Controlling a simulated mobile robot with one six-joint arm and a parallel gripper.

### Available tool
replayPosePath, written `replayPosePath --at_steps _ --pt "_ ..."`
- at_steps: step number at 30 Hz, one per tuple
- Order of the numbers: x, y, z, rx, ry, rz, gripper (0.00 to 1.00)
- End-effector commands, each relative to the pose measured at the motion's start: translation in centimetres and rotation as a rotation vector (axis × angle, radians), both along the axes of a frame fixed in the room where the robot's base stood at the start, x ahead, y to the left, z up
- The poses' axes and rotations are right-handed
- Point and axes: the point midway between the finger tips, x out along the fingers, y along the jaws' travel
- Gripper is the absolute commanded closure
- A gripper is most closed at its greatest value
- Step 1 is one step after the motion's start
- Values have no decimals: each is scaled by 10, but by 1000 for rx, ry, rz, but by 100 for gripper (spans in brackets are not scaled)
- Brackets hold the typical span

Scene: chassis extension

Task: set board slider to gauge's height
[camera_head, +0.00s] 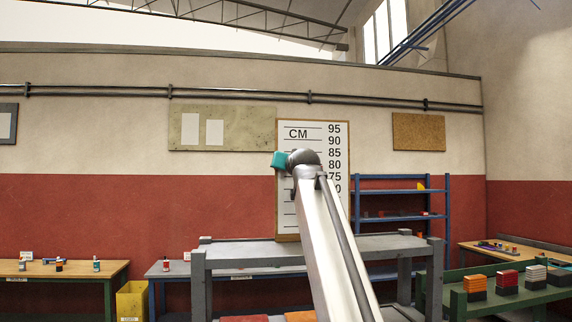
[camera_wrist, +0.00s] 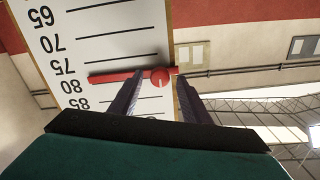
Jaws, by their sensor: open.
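The white height board (camera_head: 314,135) with CM markings stands upright against the back wall. Its red slider bar (camera_wrist: 112,76) lies across the board beside the 80 mark in the wrist view, where the numbers appear upside down. The slider's round red knob (camera_wrist: 160,77) is at the board's edge. My gripper (camera_wrist: 159,78) is open, with its two dark fingers on either side of the knob; I cannot tell whether they touch it. In the head view the teal gripper body (camera_head: 281,159) is in front of the board, and the slider is hidden. I cannot make out a gauge.
A grey table (camera_head: 255,252) stands below the board. A blue shelf (camera_head: 395,190) is to the right, and a green bench (camera_head: 470,300) with coloured block stacks is at front right. A yellow bin (camera_head: 132,300) and wooden table (camera_head: 60,269) are at left.

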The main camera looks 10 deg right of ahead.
Motion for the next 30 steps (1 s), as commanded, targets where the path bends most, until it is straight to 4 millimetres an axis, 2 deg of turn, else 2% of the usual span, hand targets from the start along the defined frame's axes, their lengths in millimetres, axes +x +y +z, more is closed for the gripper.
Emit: replayPosePath --at_steps 6,15,17,23,30 --pt "14 0 1 0 0 -1 57" --pt "14 -1 0 0 0 -1 57" --pt "14 -1 0 0 0 -1 65" --pt "14 -1 0 0 0 -1 99" --pt "14 -2 -2 0 1 -2 100"
